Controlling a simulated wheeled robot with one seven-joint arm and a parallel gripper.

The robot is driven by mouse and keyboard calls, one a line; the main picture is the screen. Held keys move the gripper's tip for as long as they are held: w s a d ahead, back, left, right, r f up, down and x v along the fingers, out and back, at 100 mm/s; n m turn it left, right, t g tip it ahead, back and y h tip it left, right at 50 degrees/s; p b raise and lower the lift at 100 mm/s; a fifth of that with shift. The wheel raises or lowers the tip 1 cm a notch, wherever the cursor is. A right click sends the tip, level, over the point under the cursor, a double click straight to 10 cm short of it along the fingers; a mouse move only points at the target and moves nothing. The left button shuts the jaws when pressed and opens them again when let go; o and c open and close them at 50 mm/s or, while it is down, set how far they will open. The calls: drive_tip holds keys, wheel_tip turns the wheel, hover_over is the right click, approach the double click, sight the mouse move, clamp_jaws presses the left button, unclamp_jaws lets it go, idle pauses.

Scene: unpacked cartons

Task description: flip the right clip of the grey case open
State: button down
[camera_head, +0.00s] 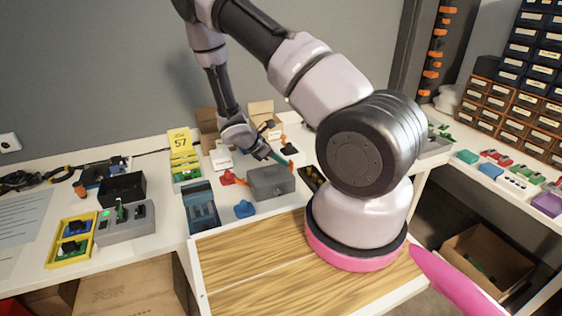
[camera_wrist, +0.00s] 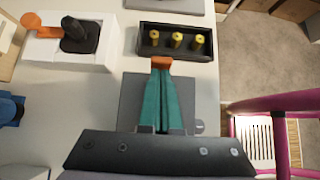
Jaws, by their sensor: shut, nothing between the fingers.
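The grey case (camera_head: 268,183) sits closed on the white table, left of my arm's base. In the wrist view its flat grey top (camera_wrist: 204,95) lies under my fingers. My gripper (camera_head: 287,161) is over the case's top right part, its teal fingers pressed together and empty. The fingers and gripper body hide part of the case.
A black tray with yellow-topped pieces (camera_wrist: 176,41) stands just beyond the fingertips. A white holder with a black-handled part (camera_wrist: 72,54) is left of it. A blue item (camera_head: 244,209) and a blue bin (camera_head: 201,208) are left of the case. The wooden board (camera_head: 250,262) in front is clear.

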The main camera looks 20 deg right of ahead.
drive_tip(key=shift+d+r+y, duration=0.15)
drive_tip(key=shift+d+y, duration=0.15)
drive_tip(key=shift+y, duration=0.2)
drive_tip(key=shift+d+r+y, duration=0.15)
drive_tip(key=shift+d+y, duration=0.4)
drive_tip(key=shift+y, duration=0.2)
drive_tip(key=shift+d+r+y, duration=0.15)
drive_tip(key=shift+d+y, duration=0.4)
drive_tip(key=shift+y, duration=0.2)
drive_tip(key=d+y, duration=0.2)
drive_tip(key=y, duration=0.1)
drive_tip(key=shift+d+f+y, duration=0.1)
drive_tip(key=shift+f+y, duration=0.05)
drive_tip(key=shift+y, duration=0.15)
drive_tip(key=shift+a+f, duration=0.35)
drive_tip(key=shift+a, duration=0.3)
